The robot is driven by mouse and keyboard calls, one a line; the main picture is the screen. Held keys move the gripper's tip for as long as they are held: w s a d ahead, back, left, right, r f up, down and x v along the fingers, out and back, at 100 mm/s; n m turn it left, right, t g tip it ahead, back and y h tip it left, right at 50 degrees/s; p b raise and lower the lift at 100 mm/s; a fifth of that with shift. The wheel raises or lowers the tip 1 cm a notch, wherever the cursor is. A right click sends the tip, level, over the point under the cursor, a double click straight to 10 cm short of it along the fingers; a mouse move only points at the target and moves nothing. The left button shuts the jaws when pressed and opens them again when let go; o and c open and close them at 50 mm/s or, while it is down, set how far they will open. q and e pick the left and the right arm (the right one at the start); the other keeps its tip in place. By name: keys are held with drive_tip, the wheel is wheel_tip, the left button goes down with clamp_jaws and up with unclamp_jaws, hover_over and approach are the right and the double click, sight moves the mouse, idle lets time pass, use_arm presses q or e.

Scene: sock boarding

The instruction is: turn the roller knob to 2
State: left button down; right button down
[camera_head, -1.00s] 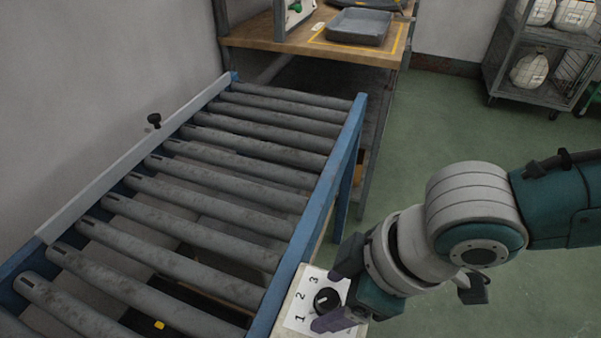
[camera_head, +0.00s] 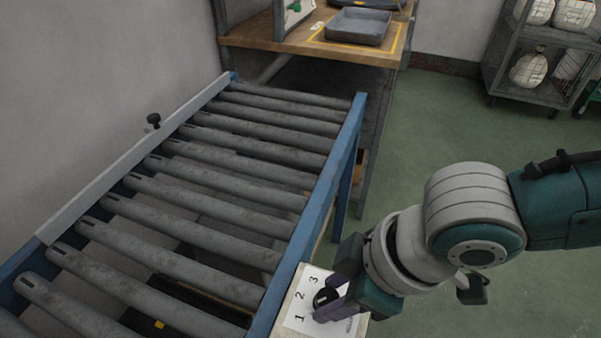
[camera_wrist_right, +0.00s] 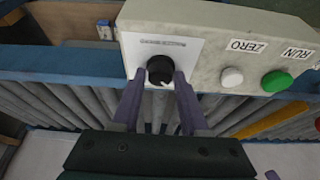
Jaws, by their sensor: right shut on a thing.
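The roller knob (camera_head: 322,297) is a black round knob on a white label plate (camera_head: 298,312) with the marks 1, 2 and 3, on a box at the conveyor's near right side. In the right wrist view the knob (camera_wrist_right: 160,69) sits between the two purple fingers. My right gripper (camera_head: 334,292) is shut on the knob, one finger on each side. A white mark shows on the knob's lower edge in the wrist view. The fingers partly hide the knob in the head view, so I cannot tell which number it points to. My left gripper is not in view.
The roller conveyor (camera_head: 329,183) fills the left. The box also carries a white ZERO button (camera_wrist_right: 231,77) and a green RUN button (camera_wrist_right: 277,81), right of the knob. A wooden bench (camera_head: 262,39) with a grey tray (camera_head: 358,27) stands behind.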

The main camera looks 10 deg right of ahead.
drive_tip(key=m+p, duration=0.1)
drive_tip(key=p, duration=0.1)
drive_tip(key=m+p, duration=0.2)
drive_tip(key=shift+s+a+r+m+t+h, duration=0.1)
drive_tip(key=shift+s+r+m+t+h, duration=0.1)
drive_tip(key=shift+m+t+h, duration=0.15)
drive_tip(key=shift+a+f+m+t+h+p, duration=0.1)
drive_tip(key=shift+m+t+h+p, duration=0.3)
drive_tip(key=shift+m+p, duration=0.6)
drive_tip(key=shift+f+m+h+p, duration=0.1)
drive_tip(key=shift+m+h+p, duration=0.4)
drive_tip(key=shift+m, duration=0.85)
drive_tip(key=shift+t, duration=0.25)
drive_tip(key=shift+c, duration=2.2)
unclamp_jaws()
